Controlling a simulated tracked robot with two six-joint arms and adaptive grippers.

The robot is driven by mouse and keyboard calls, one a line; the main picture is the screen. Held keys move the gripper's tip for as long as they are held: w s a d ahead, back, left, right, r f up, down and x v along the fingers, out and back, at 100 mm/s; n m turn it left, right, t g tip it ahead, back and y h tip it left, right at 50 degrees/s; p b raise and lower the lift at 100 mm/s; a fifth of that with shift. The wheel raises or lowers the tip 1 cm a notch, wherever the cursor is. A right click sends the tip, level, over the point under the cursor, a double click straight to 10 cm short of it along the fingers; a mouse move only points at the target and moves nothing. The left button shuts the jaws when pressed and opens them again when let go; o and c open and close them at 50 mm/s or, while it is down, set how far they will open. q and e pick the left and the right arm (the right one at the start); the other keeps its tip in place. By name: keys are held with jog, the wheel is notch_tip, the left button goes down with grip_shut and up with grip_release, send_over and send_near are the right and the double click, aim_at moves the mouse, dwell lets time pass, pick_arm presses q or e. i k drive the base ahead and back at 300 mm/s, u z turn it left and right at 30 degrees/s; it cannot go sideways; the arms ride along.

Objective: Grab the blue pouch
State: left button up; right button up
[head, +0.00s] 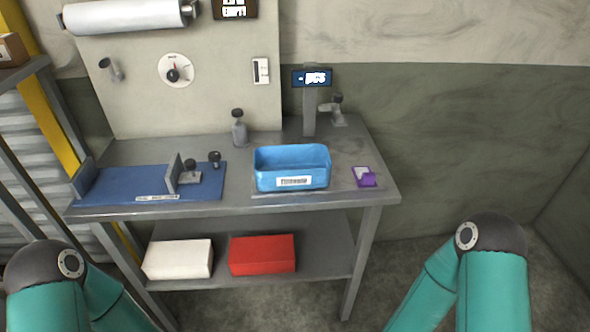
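No separate blue pouch can be made out clearly. A blue open-topped container (292,170) with a white barcode label on its front sits on the grey workbench (240,201), right of centre. Its inside looks empty from here, and I cannot tell whether it is rigid or soft. Neither of my grippers shows in the head view. Only teal links and dark joints of my arms show at the lower left and lower right, apart from the bench.
A blue board (145,184) with metal stops lies at the bench's left. A small purple item (366,179) lies right of the container. A display post (310,108) stands behind it. White (178,259) and red (262,254) boxes sit on the lower shelf. Floor at right is clear.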

aim_at(307, 166)
jog(key=z, duration=0.5)
jog(key=i, duration=0.15)
jog(key=u, duration=2.85)
jog(key=k, duration=1)
jog(key=u, duration=0.6)
jog(key=i, duration=0.1)
jog(key=z, duration=2.25)
jog(key=i, duration=0.65)
jog(key=u, duration=0.35)
